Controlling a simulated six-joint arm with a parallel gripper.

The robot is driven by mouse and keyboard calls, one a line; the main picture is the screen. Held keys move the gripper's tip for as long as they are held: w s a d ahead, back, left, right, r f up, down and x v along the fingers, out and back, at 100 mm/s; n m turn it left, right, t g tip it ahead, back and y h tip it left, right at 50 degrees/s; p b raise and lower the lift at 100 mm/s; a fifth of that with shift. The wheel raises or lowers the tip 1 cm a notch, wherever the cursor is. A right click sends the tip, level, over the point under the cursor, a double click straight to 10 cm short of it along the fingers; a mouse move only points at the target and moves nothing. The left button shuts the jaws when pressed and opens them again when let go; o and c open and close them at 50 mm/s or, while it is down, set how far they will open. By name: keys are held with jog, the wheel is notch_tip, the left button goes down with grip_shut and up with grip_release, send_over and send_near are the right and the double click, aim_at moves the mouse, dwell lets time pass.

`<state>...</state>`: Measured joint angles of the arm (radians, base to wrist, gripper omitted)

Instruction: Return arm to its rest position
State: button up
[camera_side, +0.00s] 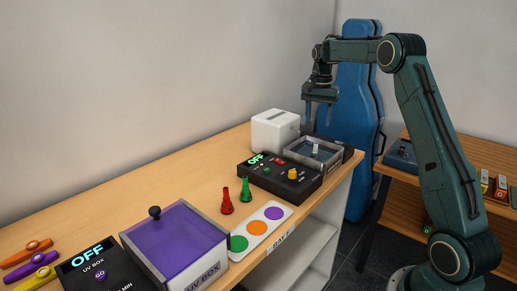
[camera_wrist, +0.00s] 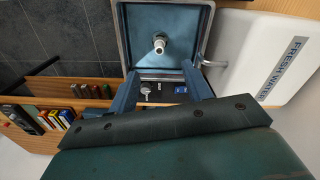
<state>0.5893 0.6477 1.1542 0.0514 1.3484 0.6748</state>
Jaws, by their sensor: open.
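My gripper (camera_side: 320,122) hangs from my raised arm at the back right of the bench in the side view, fingers pointing down. Its two fingers are apart with nothing between them. It is above a shallow square basin (camera_side: 301,153) with a pale upright nozzle, and clear of it. In the wrist view, the gripper (camera_wrist: 162,76) shows as two blue fingers in front of the basin (camera_wrist: 126,45), whose metal nozzle (camera_wrist: 160,43) stands in the middle.
A white fresh-water box (camera_side: 274,131) stands beside the basin, with a black control box (camera_side: 285,184) in front. A blue case (camera_side: 362,110) stands behind my arm.

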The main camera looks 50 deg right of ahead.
jog(key=shift+r, duration=0.75)
jog(key=s+a+r+n+t, duration=0.1)
jog(key=s+a+r+n, duration=0.35)
jog(key=a, duration=0.55)
jog(key=s+a+r+n+t, duration=0.25)
jog(key=s+a+r, duration=0.3)
jog(key=a, duration=0.45)
jog(key=s+a+f+n+t, duration=0.1)
jog(key=s+a+f+n, duration=0.2)
jog(key=s, duration=0.6)
jog(key=s+a+f+n+t, duration=0.1)
jog(key=s+a+f+n, duration=0.2)
jog(key=s+a+n, duration=0.2)
jog(key=s+a, duration=0.3)
jog(key=s, duration=0.1)
jog(key=shift+a+f, duration=0.1)
jog(key=shift+c, duration=0.6)
